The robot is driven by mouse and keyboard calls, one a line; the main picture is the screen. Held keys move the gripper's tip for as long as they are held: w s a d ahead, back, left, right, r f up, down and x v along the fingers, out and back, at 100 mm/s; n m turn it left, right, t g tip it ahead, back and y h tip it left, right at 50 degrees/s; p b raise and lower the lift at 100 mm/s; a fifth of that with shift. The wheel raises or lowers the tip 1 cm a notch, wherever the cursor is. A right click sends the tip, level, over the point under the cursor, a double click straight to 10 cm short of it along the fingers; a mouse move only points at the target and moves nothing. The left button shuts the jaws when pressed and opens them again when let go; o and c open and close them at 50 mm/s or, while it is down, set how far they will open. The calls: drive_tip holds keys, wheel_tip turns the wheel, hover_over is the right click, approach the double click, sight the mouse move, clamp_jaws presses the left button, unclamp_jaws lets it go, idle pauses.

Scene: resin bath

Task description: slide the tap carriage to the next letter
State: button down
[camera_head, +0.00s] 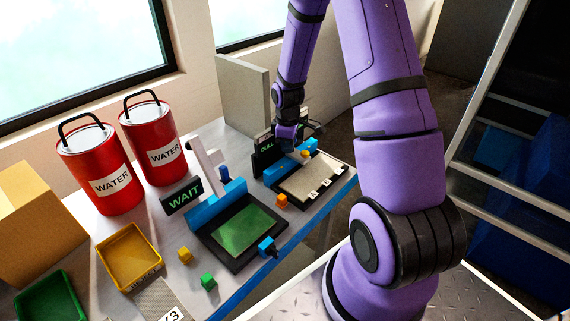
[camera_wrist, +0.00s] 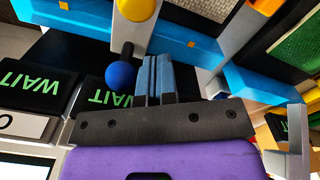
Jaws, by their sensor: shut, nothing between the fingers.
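In the wrist view, what looks like the tap carriage is a pale grey upright (camera_wrist: 136,40) with a yellow ball (camera_wrist: 137,9) and a blue ball knob (camera_wrist: 121,75) on a dark stem. My gripper (camera_wrist: 158,60) is shut and empty, close beside the blue knob. I cannot tell whether they touch. A blue rail (camera_wrist: 215,70) runs past the fingers. In the head view, the far bath has a pale plate (camera_head: 312,178) with letter tags along its front edge. My purple wrist (camera_head: 287,137) hangs behind that bath and hides my fingertips and part of the carriage.
A nearer bath (camera_head: 243,230) with a green panel stands on the bench, with a WAIT sign (camera_head: 183,196) beside it. Two red WATER cans (camera_head: 101,170) (camera_head: 154,141) and a yellow tray (camera_head: 131,258) are at left. Small coloured cubes (camera_head: 185,255) lie near the front. A grey panel (camera_head: 243,98) stands behind.

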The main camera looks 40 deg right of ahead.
drive_tip(key=shift+s+a, duration=0.1)
drive_tip(key=shift+a, duration=0.35)
drive_tip(key=shift+r, duration=0.1)
wheel_tip(320, 180, up, 9)
idle(1.0)
idle(0.4)
drive_tip(key=s+a+r+m+t+h, duration=0.15)
drive_tip(key=s+a+r, duration=0.25)
drive_tip(key=r, duration=0.5)
drive_tip(key=s+a+r+m+t+y, duration=0.15)
drive_tip(key=s+a+r, duration=0.25)
drive_tip(key=r, duration=0.5)
drive_tip(key=s+a+r+m+t, duration=0.1)
drive_tip(key=s+r, duration=0.3)
drive_tip(key=s, duration=0.4)
drive_tip(key=s+a+r+m+t, duration=0.1)
drive_tip(key=s+a+r+m, duration=0.3)
drive_tip(key=s, duration=0.5)
drive_tip(key=shift+a, duration=0.2)
